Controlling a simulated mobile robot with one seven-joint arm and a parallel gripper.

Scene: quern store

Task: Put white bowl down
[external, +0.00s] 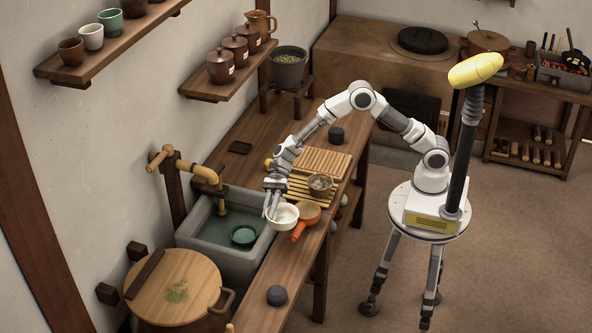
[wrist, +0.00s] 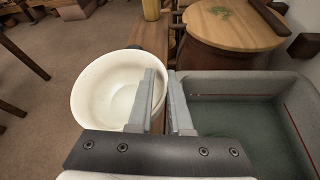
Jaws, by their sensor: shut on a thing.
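The white bowl (external: 286,218) is upright beside the right rim of the stone sink, over the counter. I cannot tell whether its base touches the wood. In the wrist view the bowl (wrist: 92,88) is on the left and looks empty. My gripper (external: 270,214) points down and is shut on the bowl's rim. In the wrist view one finger of the gripper (wrist: 165,88) is inside the bowl and the other is outside, on the sink side.
The stone sink (external: 190,236) holds a green bowl (external: 243,235). A slatted rack (external: 326,161) is behind. A dark round object (external: 277,295) stands nearer on the counter, with bare wood between.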

